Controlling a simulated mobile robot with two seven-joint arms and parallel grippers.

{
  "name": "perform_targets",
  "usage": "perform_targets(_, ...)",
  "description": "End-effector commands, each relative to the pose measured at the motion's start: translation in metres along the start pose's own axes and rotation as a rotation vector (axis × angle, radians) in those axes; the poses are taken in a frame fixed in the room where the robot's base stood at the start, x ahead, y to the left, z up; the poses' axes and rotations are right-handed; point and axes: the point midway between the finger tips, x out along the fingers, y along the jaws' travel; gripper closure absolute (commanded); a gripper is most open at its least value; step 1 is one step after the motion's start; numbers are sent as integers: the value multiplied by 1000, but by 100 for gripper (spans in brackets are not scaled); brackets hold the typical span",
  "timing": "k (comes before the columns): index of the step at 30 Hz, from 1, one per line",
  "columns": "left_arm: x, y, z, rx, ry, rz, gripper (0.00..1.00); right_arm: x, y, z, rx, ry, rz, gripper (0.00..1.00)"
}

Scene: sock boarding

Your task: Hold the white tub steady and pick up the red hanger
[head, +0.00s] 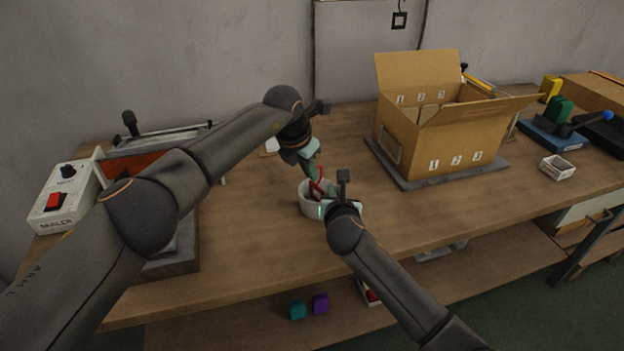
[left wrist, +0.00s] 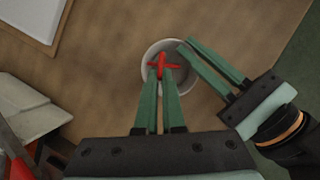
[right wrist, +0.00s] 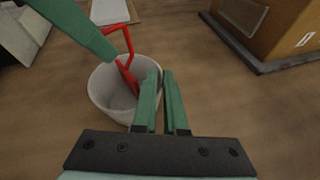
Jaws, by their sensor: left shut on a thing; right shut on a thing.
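The white tub (head: 311,207) stands upright on the table near its middle. The red hanger (head: 318,186) stands partly out of the tub; in the right wrist view its upper part (right wrist: 127,42) rises above the rim and its lower part is inside. My left gripper (left wrist: 160,68) is above the tub, shut on the red hanger. My right gripper (right wrist: 164,74) is at the tub's right side, its fingers close together and shut on the tub wall. The tub (left wrist: 148,55) looks otherwise empty in the left wrist view.
A cardboard box (head: 450,128) with open flaps stands on a grey mat (head: 408,183) to the right. A sealer (head: 62,200) is at the left. A small white box (head: 556,168) sits far right. The table front is clear.

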Motion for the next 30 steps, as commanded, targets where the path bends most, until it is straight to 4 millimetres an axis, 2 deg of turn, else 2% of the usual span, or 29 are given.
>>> perform_targets(12,-72,6,30,0,-3,3,100,0,-1,-3,-1,6,-2,100)
perform_targets(18,-86,6,35,-1,0,1,100,0,-1,-3,-1,6,-2,100)
perform_targets(25,-87,6,36,0,0,0,100,0,-1,-3,-1,6,-2,100)
perform_targets(26,-87,6,36,0,0,0,100,0,-1,-3,-1,6,-2,88)
perform_targets(30,-86,6,36,0,0,0,100,0,-1,-3,-1,6,-2,73)
